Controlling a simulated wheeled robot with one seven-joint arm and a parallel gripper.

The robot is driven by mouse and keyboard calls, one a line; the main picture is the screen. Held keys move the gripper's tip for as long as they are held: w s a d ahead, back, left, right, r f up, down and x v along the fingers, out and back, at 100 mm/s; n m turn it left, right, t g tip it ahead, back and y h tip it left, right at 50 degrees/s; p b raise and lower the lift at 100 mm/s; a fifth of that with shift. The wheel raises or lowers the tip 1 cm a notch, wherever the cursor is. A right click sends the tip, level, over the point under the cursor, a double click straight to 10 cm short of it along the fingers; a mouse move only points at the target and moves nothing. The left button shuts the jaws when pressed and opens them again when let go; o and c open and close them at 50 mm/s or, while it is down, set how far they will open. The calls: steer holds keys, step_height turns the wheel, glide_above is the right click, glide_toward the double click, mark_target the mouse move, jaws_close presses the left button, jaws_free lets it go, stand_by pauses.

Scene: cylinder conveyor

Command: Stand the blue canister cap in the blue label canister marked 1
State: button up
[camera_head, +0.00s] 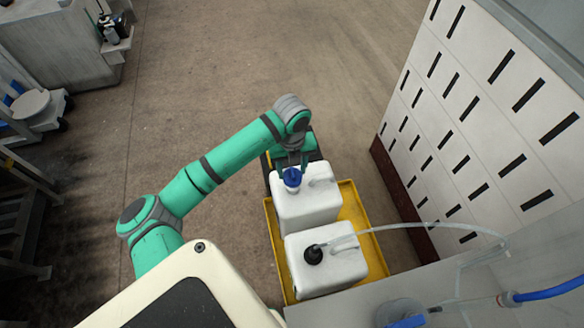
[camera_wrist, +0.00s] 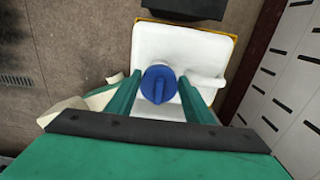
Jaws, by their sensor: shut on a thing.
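The blue canister cap (camera_head: 292,177) is at the top of the far white canister (camera_head: 312,207). It also shows in the wrist view (camera_wrist: 158,84), upright between the two green fingers. My gripper (camera_head: 292,170) reaches down from above and is shut on the cap; it fills the lower part of the wrist view (camera_wrist: 160,92). Whether the cap is seated in the canister's opening or just above it I cannot tell. The far canister fills the middle of the wrist view (camera_wrist: 180,48). No label or number on it is readable.
A second white canister (camera_head: 345,272) with a black cap (camera_head: 313,254) and a clear hose (camera_head: 430,226) stands nearer. Both canisters stand in a yellow tray (camera_head: 356,205). A white slotted wall (camera_head: 480,120) rises at the right. The floor left of the tray is clear.

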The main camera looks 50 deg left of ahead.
steer(key=shift+w+d+f, duration=0.1)
steer(key=shift+f, duration=2.15)
steer(key=shift+f, duration=0.25)
